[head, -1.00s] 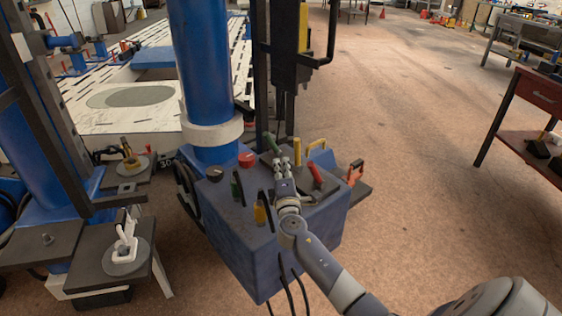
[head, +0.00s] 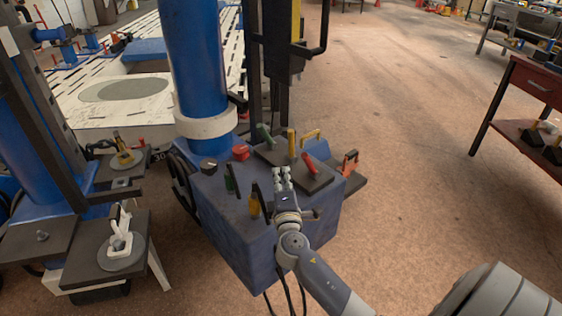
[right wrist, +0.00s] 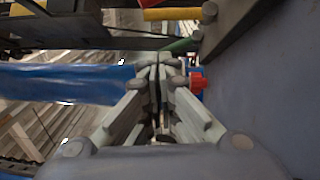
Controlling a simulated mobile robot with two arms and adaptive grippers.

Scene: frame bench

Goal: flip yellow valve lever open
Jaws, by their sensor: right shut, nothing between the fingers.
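A yellow lever (head: 291,143) stands upright on a dark plate (head: 322,182) on top of a blue box (head: 226,222). On that plate a green lever (head: 264,132) is to its left and a red lever (head: 309,163) to its right, both tilted. In the right wrist view a yellow bar (right wrist: 172,14), probably the same lever, lies across the top, beyond the fingertips. My right gripper (head: 281,172) is shut and empty, at the near edge of the plate, in front of the yellow lever and apart from it. My left gripper is not in view.
A blue column (head: 197,70) rises behind.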

